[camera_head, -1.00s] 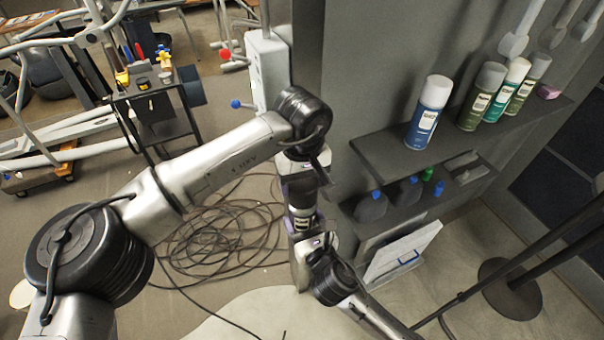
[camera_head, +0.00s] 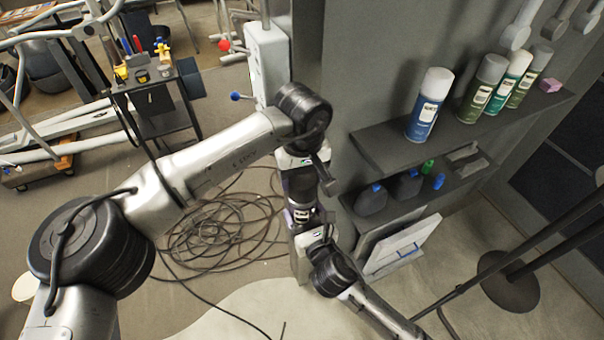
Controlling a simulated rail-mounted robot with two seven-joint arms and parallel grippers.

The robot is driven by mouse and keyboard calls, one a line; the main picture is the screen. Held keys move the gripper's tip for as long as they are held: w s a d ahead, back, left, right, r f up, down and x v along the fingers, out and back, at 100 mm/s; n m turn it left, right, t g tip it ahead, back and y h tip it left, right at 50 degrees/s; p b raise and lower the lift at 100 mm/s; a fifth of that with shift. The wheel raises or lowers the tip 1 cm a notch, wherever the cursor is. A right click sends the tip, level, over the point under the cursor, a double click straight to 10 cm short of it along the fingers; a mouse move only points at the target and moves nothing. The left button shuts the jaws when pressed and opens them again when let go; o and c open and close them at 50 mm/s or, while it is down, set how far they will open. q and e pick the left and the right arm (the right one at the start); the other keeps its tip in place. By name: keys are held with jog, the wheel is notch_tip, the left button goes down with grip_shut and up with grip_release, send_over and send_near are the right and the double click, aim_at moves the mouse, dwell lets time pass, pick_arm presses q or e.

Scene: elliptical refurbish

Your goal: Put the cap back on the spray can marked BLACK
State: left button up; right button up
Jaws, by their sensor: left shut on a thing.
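My left gripper (camera_head: 300,195) points down at the middle of the view, below the black elbow of my left arm. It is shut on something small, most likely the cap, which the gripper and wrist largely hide. Just below it is a dark can-like body with a pale label (camera_head: 303,211), roughly upright. Its lettering is too small to read. My other arm comes in from the lower right and ends at this spot. Its gripper (camera_head: 309,234) is small and partly hidden, so its jaws cannot be made out. I cannot tell whether cap and can touch.
A grey shelf (camera_head: 384,158) at the right holds a blue spray can (camera_head: 425,108) and several green ones (camera_head: 482,90). Dark bottles (camera_head: 371,199) stand on the lower shelf. Cables (camera_head: 220,230) lie coiled on the floor behind my arms. A tool cart (camera_head: 160,118) stands at the back left.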

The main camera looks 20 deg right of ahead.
pick_arm(q)
jog(key=shift+f, duration=0.65)
dwell(1.5)
jog(key=o, duration=0.9)
jog(key=shift+o, duration=0.3)
jog(key=shift+r, duration=3.5)
